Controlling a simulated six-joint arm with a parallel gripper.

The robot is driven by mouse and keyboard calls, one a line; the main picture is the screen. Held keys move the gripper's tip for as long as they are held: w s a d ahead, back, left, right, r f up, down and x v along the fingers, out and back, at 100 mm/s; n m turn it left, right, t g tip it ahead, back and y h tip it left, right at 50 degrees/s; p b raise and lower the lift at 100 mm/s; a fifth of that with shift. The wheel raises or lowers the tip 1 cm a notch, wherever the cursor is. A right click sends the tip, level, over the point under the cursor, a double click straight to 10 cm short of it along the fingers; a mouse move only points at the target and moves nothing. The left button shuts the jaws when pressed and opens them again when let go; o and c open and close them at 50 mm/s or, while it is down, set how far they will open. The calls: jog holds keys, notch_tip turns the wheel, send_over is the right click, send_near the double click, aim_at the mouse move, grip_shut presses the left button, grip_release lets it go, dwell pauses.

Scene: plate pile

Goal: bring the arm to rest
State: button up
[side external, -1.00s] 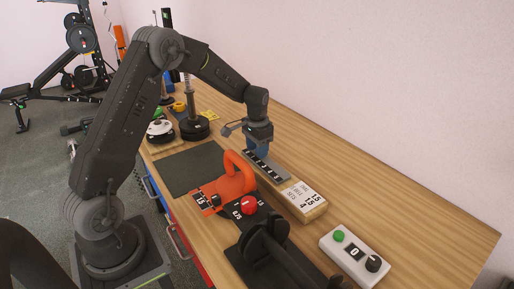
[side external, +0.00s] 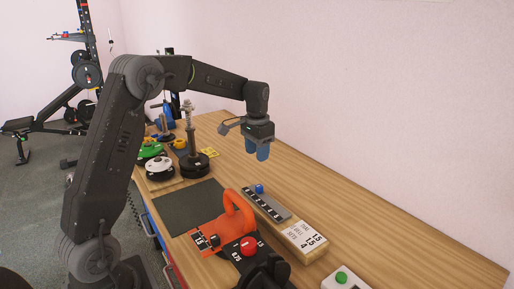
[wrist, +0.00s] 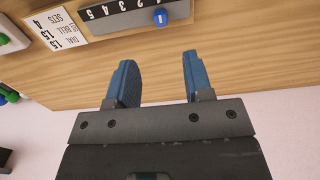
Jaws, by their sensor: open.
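My gripper (side external: 258,148) hangs in the air above the wooden bench (side external: 340,190), fingers pointing down. Its two blue fingers stand apart with nothing between them, and they show in the wrist view too (wrist: 158,68). The dark numbered strip (side external: 270,206) lies below and in front of the gripper in the side view. A small blue peg (side external: 260,188) sits at one end of the strip, apart from the fingers. The peg also shows near the top of the wrist view (wrist: 160,17).
Plates (side external: 160,167) and a plate post (side external: 191,135) are at the back left. The bench by the wall is clear.

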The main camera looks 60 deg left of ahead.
jog(key=shift+r, duration=0.55)
jog(key=s+d+r+t, duration=0.3)
jog(key=s+d+r, duration=0.5)
jog(key=s+d, duration=0.35)
jog(key=s+d+f+t, duration=0.1)
jog(key=s+d, duration=0.2)
jog(key=s, duration=0.4)
jog(key=s+d+f+t, duration=0.1)
jog(key=s+d, duration=0.2)
jog(key=s, duration=0.4)
jog(key=shift+s+d+f+t, duration=0.2)
jog(key=shift+s+t, duration=0.05)
jog(key=shift+t, duration=0.05)
dwell(0.9)
